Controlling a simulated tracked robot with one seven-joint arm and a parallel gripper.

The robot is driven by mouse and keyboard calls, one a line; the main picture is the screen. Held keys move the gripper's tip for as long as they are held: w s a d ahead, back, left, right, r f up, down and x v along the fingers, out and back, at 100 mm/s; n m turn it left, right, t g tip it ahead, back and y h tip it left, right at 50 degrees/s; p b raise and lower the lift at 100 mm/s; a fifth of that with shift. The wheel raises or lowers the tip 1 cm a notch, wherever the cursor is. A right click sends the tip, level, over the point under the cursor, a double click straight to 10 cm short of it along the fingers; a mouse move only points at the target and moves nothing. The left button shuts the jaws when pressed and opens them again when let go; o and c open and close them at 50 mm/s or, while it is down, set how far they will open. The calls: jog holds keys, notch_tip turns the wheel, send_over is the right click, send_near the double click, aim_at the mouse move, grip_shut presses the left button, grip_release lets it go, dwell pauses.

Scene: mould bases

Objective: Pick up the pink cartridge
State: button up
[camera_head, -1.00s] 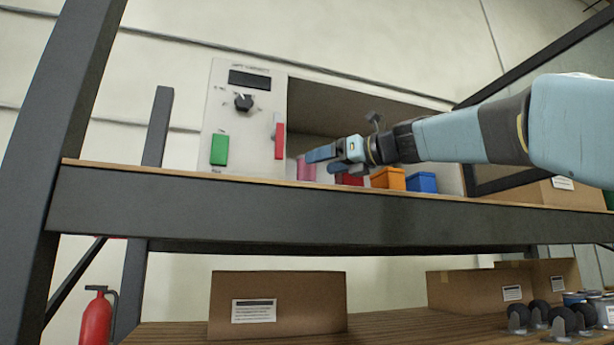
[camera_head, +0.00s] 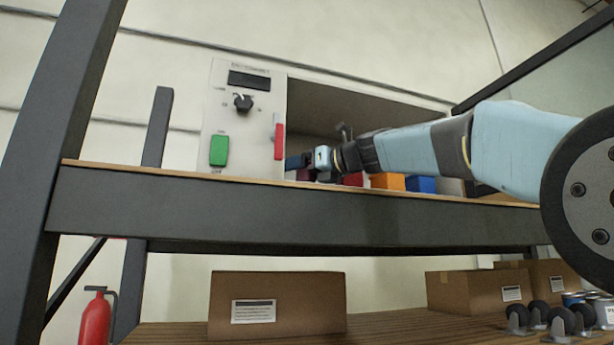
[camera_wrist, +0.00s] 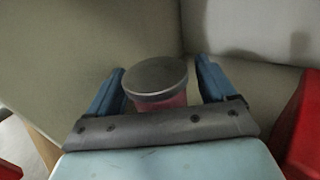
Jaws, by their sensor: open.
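The pink cartridge (camera_wrist: 172,101) stands between the fingers of my gripper (camera_wrist: 160,88) in the wrist view. Its round grey cap (camera_wrist: 155,75) faces the camera and its lower part is hidden by the gripper body. In the head view my gripper (camera_head: 302,162) is low over the shelf, and only a dark purplish part of the cartridge (camera_head: 304,174) shows there. The jaws are open around the cartridge; contact cannot be told.
A red block (camera_head: 353,179), an orange block (camera_head: 387,181) and a blue block (camera_head: 422,184) stand right of the gripper. A panel with a green button (camera_head: 219,151), a dial (camera_head: 243,102) and a red handle (camera_head: 279,141) is at left. The shelf's front edge (camera_head: 280,209) runs below.

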jog(key=shift+c, duration=0.5)
jog(key=c, duration=1)
jog(key=shift+c, duration=0.2)
